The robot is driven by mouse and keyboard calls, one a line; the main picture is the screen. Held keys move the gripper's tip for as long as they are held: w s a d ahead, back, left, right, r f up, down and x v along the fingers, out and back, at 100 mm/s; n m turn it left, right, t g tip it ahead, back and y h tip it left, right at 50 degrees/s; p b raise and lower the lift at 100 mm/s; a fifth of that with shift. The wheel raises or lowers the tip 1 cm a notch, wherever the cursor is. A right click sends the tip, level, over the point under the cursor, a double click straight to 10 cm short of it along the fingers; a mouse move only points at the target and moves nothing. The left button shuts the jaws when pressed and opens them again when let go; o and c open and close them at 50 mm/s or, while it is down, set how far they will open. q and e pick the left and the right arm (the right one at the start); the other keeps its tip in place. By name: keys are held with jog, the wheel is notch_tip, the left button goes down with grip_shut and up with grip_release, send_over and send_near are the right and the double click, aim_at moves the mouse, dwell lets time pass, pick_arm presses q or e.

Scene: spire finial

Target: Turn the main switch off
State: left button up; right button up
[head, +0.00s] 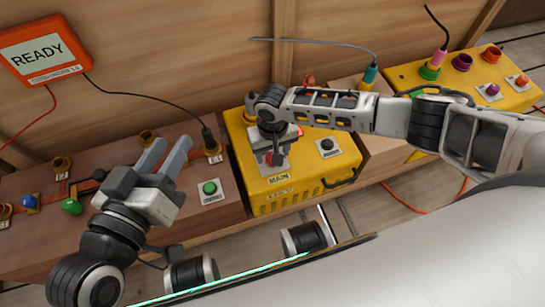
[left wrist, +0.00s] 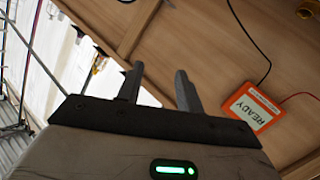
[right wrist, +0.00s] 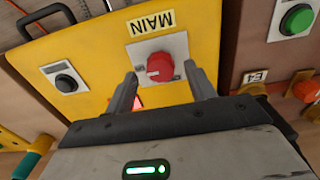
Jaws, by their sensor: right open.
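The main switch is a red round knob (right wrist: 160,67) on a white plate on the yellow box (head: 258,197), beside the label MAIN (right wrist: 151,22). In the right wrist view the knob sits between the fingertips of my right gripper (right wrist: 164,80). The gripper is open, a finger on either side of the knob; I cannot tell whether they touch it. In the head view my right gripper (head: 272,155) is over the plate and hides most of the knob. My left gripper (head: 165,158) is open and empty above the brown bench. It also shows open in the left wrist view (left wrist: 157,75).
A black button (head: 327,147) is beside the switch, and a black handle (head: 342,180) is on the box edge. A green button (head: 210,189) and cable sockets are on the brown bench (head: 110,225). An orange READY display (head: 43,50) hangs on the wall. A second yellow box (head: 405,78) stands at right.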

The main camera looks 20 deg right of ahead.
jog(key=shift+f, duration=0.7)
pick_arm(q)
jog(key=shift+d+r, duration=0.1)
jog(key=shift+r, duration=0.05)
